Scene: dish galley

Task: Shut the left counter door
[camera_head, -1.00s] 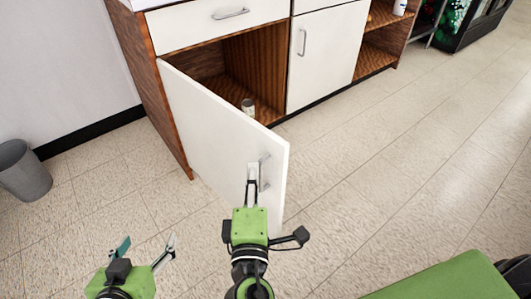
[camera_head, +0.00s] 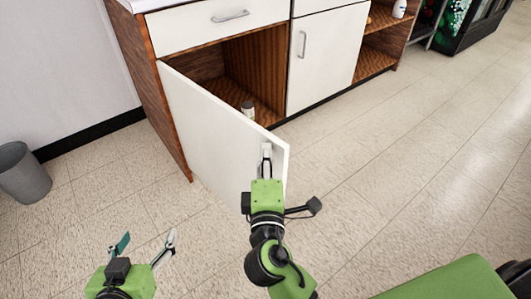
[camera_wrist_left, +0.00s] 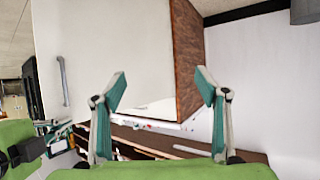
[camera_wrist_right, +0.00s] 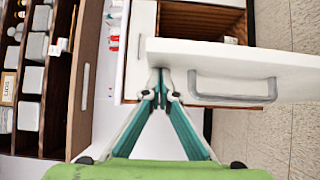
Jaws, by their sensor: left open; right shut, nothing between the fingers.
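The left counter door (camera_head: 212,120) is a white panel hinged on its left side and standing wide open. Its handle is hidden behind my right gripper in the head view, but the silver handle (camera_wrist_right: 235,90) shows in the right wrist view. My right gripper (camera_head: 266,150) is shut and empty, its tips close to the door's outer face near the free edge. I cannot tell whether they touch it. My left gripper (camera_head: 148,245) is open and empty, low and left of the door. The left wrist view also shows the door (camera_wrist_left: 105,45) beyond its fingers.
The open cabinet (camera_head: 215,85) holds a small can (camera_head: 248,108). A white drawer (camera_head: 220,20) sits above it, and a closed white door (camera_head: 325,55) stands to the right. A grey bin (camera_head: 24,172) stands at the left. The floor right of the open door is clear.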

